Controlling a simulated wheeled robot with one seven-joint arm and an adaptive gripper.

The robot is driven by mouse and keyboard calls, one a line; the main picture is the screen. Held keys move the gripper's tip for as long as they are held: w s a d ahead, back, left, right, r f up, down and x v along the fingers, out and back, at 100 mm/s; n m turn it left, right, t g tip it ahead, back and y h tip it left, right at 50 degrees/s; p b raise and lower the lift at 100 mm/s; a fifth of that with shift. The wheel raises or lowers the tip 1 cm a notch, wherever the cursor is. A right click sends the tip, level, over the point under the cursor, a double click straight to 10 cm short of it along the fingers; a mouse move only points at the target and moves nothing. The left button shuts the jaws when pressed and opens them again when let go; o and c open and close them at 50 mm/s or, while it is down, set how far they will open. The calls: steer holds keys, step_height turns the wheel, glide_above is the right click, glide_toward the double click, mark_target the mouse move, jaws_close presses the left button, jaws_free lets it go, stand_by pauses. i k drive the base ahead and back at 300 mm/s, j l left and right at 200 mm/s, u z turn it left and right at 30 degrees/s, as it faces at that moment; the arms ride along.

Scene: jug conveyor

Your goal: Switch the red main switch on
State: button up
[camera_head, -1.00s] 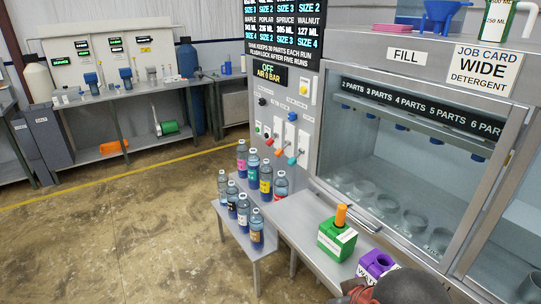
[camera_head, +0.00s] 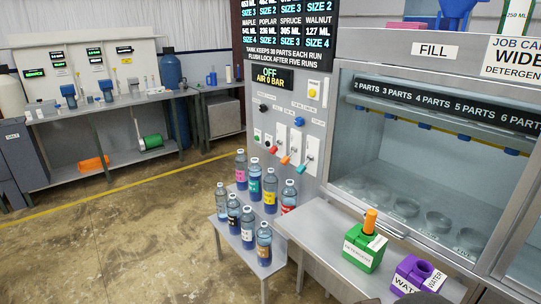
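The grey control panel (camera_head: 290,100) stands at the middle, with a display (camera_head: 272,78) reading "OFF AIR 0 BAR". Lower down are a small green button (camera_head: 257,135) and levers with red (camera_head: 273,149), orange (camera_head: 285,159) and teal (camera_head: 303,168) ends. The labels are too small to read, so I cannot tell for sure which red control is the main switch. My gripper is not in view.
Several bottles (camera_head: 254,178) stand on a low stepped stand in front of the panel. A green box (camera_head: 358,255) and a purple box (camera_head: 408,272) sit on the bench (camera_head: 318,215). A glass-fronted cabinet (camera_head: 440,150) is at right. The floor (camera_head: 140,235) at left is clear.

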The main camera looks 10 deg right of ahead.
mark_target(274, 150)
steer(key=i+j+u, duration=0.1)
steer(key=i+j, duration=0.2)
steer(key=i, duration=0.2)
steer(key=i+j+u, duration=0.1)
steer(key=i+j, duration=0.15)
steer(key=i, duration=0.25)
steer(key=i+j+u, duration=0.15)
steer(key=i, duration=0.35)
steer(key=i+l, duration=0.1)
steer(key=l, duration=0.55)
steer(key=i, duration=0.05)
